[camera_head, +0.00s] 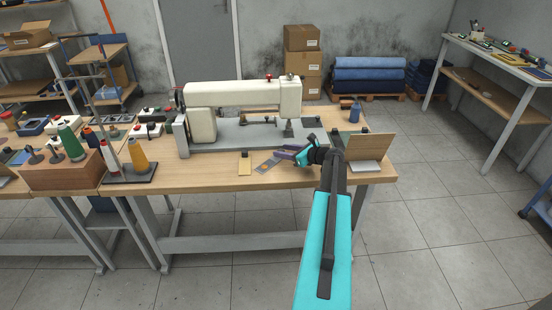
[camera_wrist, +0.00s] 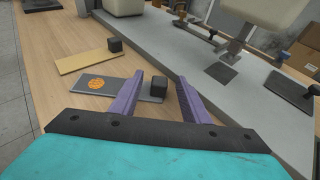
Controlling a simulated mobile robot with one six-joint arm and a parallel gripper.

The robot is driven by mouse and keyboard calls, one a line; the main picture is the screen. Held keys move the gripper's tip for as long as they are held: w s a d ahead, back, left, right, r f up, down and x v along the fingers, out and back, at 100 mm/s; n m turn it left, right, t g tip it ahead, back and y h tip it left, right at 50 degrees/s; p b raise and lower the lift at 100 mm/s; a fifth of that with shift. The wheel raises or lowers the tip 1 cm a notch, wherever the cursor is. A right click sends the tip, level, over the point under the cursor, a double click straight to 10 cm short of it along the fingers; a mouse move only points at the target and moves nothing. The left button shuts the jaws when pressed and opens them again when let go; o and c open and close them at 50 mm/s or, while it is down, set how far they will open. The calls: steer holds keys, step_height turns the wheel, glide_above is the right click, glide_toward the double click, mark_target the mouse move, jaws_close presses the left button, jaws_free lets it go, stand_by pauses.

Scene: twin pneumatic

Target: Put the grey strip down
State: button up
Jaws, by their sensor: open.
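The grey strip (camera_wrist: 120,89) lies flat on the wooden table, with an orange round mark (camera_wrist: 96,84) on it. A black block (camera_wrist: 158,89) is at its right end, close to the machine's grey base. The strip also shows in the head view (camera_head: 264,166), partly hidden by my gripper. My gripper (camera_wrist: 160,77), with purple fingers, is open. Its fingers appear on either side of the black block, with visible gaps; I cannot tell their exact height. In the head view my gripper (camera_head: 281,154) is just in front of the sewing machine.
A yellow strip (camera_wrist: 90,62) with its own black block (camera_wrist: 115,45) lies to the left. The white sewing machine (camera_head: 245,98) on its grey base (camera_head: 225,137) stands behind. A brown board (camera_head: 370,147) stands at right. The table front (camera_head: 205,175) is clear.

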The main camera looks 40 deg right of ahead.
stand_by(0.3)
jaws_close()
steer(key=shift+r, duration=0.15)
steer(key=shift+r+b, duration=0.3)
steer(key=shift+r, duration=0.65)
steer(key=shift+s+a+r, duration=0.3)
steer(key=shift+s+r, duration=0.15)
steer(key=shift+r, duration=0.2)
steer(key=s+a+b, duration=0.1)
steer(key=s+a, duration=0.2)
steer(key=s, duration=0.3)
steer(key=s+a+r+b, duration=0.1)
steer(key=s+a, duration=0.2)
steer(key=s, duration=0.4)
steer(key=shift+s+a+r+b, duration=0.2)
steer(key=shift+s+r+b, duration=0.1)
steer(key=shift+b, duration=0.1)
